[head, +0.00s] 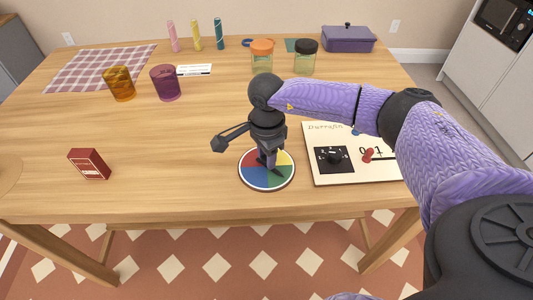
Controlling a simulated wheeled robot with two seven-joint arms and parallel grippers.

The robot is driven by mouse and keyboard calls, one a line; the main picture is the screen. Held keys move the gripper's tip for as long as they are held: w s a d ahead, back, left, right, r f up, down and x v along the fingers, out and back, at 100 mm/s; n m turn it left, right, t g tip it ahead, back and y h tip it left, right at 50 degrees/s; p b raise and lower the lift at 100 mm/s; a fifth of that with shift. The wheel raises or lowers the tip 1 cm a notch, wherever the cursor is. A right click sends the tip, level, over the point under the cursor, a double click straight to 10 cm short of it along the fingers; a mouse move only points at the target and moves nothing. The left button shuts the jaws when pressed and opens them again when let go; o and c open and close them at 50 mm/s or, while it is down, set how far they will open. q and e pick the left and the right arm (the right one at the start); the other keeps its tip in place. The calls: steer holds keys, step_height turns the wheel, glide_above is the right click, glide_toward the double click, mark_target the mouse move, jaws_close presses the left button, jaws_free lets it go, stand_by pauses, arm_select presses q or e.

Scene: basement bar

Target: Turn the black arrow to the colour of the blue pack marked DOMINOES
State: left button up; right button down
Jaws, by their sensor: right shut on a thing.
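A round disc (247,177) with red, yellow, green and blue sectors lies near the table's front edge. The black arrow (279,173) on it shows only in part, its visible end toward the lower right, over the green sector. My right gripper (268,163) points down over the disc's middle and is shut on the arrow, hiding the rest of it. A small red pack (89,164) stands at the left; its print is too small to read. I see no blue pack. My left gripper is not in view.
A cream board (331,179) with a black dial and red knob lies just right of the disc. Amber (120,85) and purple (166,84) glasses, jars (305,60) and a purple lidded box (348,39) stand farther back. The table between red pack and disc is clear.

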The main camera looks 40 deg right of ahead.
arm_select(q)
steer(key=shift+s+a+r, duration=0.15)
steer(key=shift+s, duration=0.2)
